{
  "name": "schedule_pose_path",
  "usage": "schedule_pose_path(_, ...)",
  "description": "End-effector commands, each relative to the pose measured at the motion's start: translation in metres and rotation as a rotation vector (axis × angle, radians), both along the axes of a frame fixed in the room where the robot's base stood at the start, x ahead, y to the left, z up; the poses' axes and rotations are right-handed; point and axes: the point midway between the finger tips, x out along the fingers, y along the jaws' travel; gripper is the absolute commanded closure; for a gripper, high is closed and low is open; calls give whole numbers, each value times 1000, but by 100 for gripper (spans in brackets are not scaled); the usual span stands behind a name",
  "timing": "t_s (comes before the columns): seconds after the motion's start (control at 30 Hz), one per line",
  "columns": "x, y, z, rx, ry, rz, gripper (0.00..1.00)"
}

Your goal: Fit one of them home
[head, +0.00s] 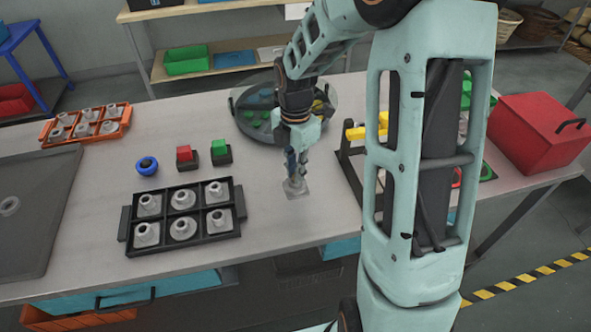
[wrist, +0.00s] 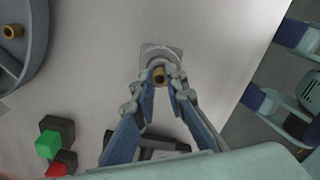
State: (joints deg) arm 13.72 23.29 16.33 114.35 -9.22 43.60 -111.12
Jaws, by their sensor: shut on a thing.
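My gripper (wrist: 166,78) points down, its fingertips close around a small brass-coloured cylindrical piece (wrist: 158,74). The piece is over or at a grey square plate with a round raised seat (wrist: 160,52); I cannot tell whether it is touching or inserted. In the head view my gripper (head: 296,174) is just above this plate (head: 297,191) on the bare bench, and the fingers hide the brass piece. A similar brass piece (wrist: 13,30) lies in the round tank or tray (wrist: 38,55), at the left of the wrist view.
The round tray (head: 240,124) stands behind my gripper. A black six-compartment tray (head: 183,250) with grey flanged parts is front left. A yellow-handled frame (head: 354,150) is at right.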

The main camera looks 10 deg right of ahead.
Motion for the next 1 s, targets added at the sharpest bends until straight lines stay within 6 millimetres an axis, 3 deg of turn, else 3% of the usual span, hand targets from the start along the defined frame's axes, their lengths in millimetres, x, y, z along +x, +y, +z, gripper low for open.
schedule_pose_path(1.0,0,0,-10,0,0,0,100)
